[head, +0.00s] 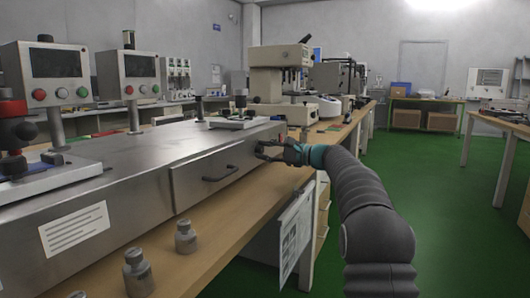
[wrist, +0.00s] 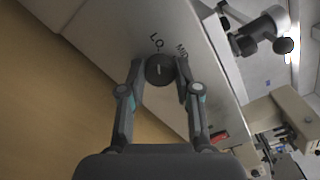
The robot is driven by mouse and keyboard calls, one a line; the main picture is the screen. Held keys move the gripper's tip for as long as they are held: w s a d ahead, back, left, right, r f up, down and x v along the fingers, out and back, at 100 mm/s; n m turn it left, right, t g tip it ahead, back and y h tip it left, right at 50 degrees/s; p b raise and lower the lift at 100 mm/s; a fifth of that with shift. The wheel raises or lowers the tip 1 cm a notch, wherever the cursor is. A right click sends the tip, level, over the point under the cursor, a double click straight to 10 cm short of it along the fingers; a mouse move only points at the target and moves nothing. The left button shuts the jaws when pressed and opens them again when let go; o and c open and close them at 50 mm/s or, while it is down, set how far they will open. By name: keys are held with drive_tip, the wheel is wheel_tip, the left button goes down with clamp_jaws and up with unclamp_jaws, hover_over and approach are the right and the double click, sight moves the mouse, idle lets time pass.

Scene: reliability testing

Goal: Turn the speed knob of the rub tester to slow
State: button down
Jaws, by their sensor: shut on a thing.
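The rub tester is a long steel cabinet (head: 110,165) on the wooden bench, with a drawer and handle in its front. The speed knob (wrist: 160,70) is a round dark knob on its front panel, with a short pale line on its face. My gripper (wrist: 160,76) is shut on the knob, one finger on each side. In the head view my gripper (head: 264,150) is at the right end of the tester's front, and its fingers largely hide the knob. I cannot tell which label the line points to.
Two display boxes with red and green buttons (head: 127,78) stand on the tester. Metal weights (head: 186,237) stand on the bench in front of it. A beige instrument (head: 280,75) stands behind my gripper. The green floor (head: 440,200) to the right is clear.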

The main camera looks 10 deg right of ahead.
drive_tip(key=c, duration=0.8)
unclamp_jaws()
drive_tip(key=v, duration=1.2)
